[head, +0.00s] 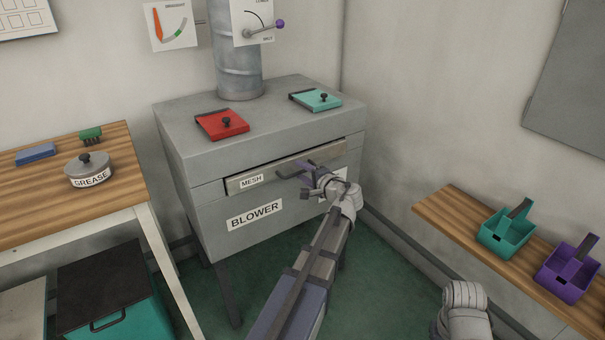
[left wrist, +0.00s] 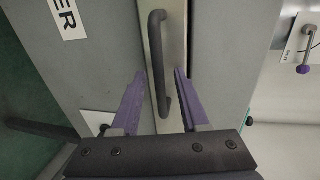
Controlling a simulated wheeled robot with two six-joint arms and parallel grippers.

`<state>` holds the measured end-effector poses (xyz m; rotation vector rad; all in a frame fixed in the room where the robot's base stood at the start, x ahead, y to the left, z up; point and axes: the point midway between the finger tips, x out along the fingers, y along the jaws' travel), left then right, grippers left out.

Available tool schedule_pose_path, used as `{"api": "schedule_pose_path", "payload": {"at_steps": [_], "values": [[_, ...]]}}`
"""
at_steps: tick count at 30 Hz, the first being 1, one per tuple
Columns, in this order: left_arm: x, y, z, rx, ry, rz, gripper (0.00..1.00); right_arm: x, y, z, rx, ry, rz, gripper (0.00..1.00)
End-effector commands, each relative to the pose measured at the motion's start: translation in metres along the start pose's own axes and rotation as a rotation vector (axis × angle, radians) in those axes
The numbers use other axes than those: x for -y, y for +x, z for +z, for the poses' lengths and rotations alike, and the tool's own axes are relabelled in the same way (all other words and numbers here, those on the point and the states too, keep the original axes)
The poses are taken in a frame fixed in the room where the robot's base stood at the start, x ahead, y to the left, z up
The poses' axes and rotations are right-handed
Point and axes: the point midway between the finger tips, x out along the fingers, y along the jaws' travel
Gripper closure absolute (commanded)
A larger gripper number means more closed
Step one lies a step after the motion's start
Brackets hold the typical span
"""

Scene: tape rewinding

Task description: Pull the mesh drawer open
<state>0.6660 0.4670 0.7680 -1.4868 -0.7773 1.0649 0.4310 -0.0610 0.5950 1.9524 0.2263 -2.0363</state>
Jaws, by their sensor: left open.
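The mesh drawer (head: 240,183) is a pale metal front labelled MESH, set in a slot of the grey blower cabinet (head: 195,215). It looks shut. Its dark bar handle shows clearly in the left wrist view (left wrist: 157,50). My left gripper (head: 297,172) is at the drawer front, covering part of it in the head view. Its purple fingers are open. In the left wrist view the near end of the handle lies between the fingers (left wrist: 160,90), with a gap on both sides. Contact is not visible. Of my right arm only a wrist part shows; its fingers are out of sight.
A red lid (head: 221,124) and a teal lid (head: 316,99) lie on the cabinet top beside a duct (head: 236,60). A wooden table (head: 120,170) with a grease pot (head: 88,170) stands left. A shelf at right holds teal (head: 505,235) and purple (head: 568,272) caddies.

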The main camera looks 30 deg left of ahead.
Motion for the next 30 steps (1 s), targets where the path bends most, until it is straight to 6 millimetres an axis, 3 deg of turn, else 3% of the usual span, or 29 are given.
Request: {"api": "schedule_pose_path", "payload": {"at_steps": [6, 18, 30], "values": [[0.0001, 0.0001, 0.0002, 0.000, 0.000, 0.000, 0.55, 0.0000, -0.0001, 0.0000, 0.000, 0.000, 0.000, 0.50], [0.0000, -0.0001, 0.0001, 0.000, 0.000, 0.000, 1.00, 0.0000, -0.0001, 0.0000, 0.000, 0.000, 0.000, 0.50], [-0.0002, -0.0001, 0.0002, 0.000, -0.001, 0.001, 1.00, 0.0000, 0.0000, 0.0000, 0.000, 0.000, 0.000, 0.50]]}}
